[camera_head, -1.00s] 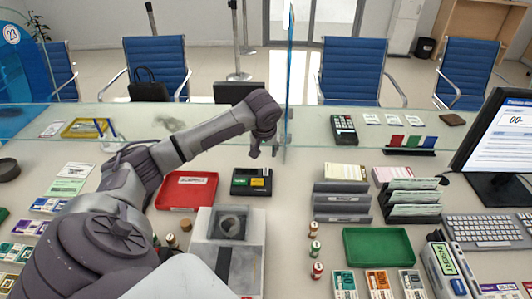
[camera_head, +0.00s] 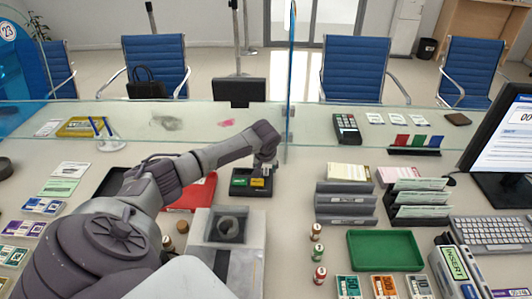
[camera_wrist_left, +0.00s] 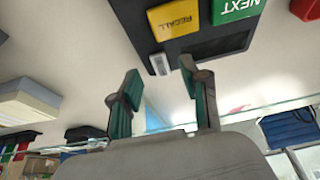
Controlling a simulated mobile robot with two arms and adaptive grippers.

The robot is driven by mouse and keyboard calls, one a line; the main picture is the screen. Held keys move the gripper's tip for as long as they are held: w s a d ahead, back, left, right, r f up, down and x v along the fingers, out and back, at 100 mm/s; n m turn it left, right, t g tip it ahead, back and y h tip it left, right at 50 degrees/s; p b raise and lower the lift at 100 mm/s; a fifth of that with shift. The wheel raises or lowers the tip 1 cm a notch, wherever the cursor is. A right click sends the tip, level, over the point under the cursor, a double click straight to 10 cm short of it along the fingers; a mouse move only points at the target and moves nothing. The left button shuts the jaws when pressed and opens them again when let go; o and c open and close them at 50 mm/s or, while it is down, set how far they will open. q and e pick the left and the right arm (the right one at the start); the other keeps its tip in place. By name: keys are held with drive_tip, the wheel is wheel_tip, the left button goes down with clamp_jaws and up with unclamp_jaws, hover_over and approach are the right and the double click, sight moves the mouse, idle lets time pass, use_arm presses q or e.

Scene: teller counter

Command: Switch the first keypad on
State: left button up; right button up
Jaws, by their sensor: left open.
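The keypad (camera_head: 249,192) is a black box on the counter with a green NEXT button and a yellow RECALL button. It also shows in the left wrist view (camera_wrist_left: 205,45), with a small whitish switch (camera_wrist_left: 159,64) at its edge beside RECALL. My left gripper (camera_head: 262,168) is at the keypad's far right corner in the head view. In the wrist view my left gripper (camera_wrist_left: 159,72) is open and empty, its fingertips on either side of the switch in the picture. I cannot tell whether they touch the keypad. My right gripper is not in view.
A red tray (camera_head: 193,196) is partly hidden under my left arm. A grey device (camera_head: 236,257) stands just in front of the keypad. A glass screen (camera_head: 330,150) runs behind. A card terminal (camera_head: 346,128), file racks (camera_head: 345,207) and a green tray (camera_head: 384,251) lie to the right.

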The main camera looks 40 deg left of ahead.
sight(266, 172)
use_arm(q)
drive_tip(key=shift+x, duration=1.3)
drive_tip(key=shift+c, duration=0.2)
clamp_jaws()
